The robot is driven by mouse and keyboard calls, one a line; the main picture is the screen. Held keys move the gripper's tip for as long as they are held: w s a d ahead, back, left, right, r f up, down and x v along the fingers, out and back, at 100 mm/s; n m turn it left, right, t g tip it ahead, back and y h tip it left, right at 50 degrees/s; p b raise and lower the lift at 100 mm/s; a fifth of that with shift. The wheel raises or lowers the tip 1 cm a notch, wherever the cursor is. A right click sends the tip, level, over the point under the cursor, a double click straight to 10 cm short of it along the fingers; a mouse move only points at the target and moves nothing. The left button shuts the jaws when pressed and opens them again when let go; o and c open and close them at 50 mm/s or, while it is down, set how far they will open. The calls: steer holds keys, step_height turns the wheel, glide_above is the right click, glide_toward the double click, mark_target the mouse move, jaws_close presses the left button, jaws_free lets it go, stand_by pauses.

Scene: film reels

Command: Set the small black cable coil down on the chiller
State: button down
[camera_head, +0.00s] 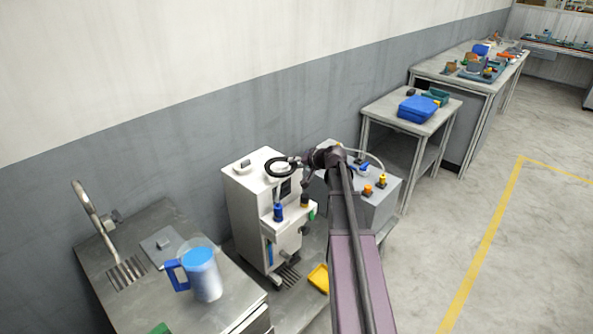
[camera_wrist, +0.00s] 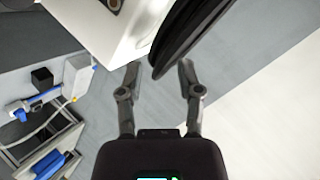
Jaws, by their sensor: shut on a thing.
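The black cable coil (camera_head: 270,165) shows as a dark ring at the right part of the top of a white wheeled cabinet, which looks like the chiller (camera_head: 246,190). My gripper (camera_head: 296,163) is shut on the coil at its right side. In the wrist view the coil (camera_wrist: 190,32) is a thick black band reaching down between the fingertips of my gripper (camera_wrist: 158,70). The chiller's white panel (camera_wrist: 96,28) lies beside it at the upper left. I cannot tell whether the coil touches the chiller's top.
A blue bottle (camera_head: 278,212) stands on the chiller's front shelf. A grey box (camera_head: 376,207) with orange-yellow fittings is close on the right. A metal sink counter (camera_head: 120,290) with a blue-handled jug (camera_head: 203,275) is at the left. A table with a blue case (camera_head: 417,109) stands behind.

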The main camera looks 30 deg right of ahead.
steer(key=shift+w+d, duration=0.15)
steer(key=shift+w, duration=0.3)
steer(key=shift+w+f+b, duration=0.25)
steer(key=shift+f+b, duration=0.05)
step_height(320, 180, down, 3)
steer(key=b, duration=0.3)
steer(key=shift+s, duration=0.1)
steer(key=shift+c, duration=1.3)
jaws_free()
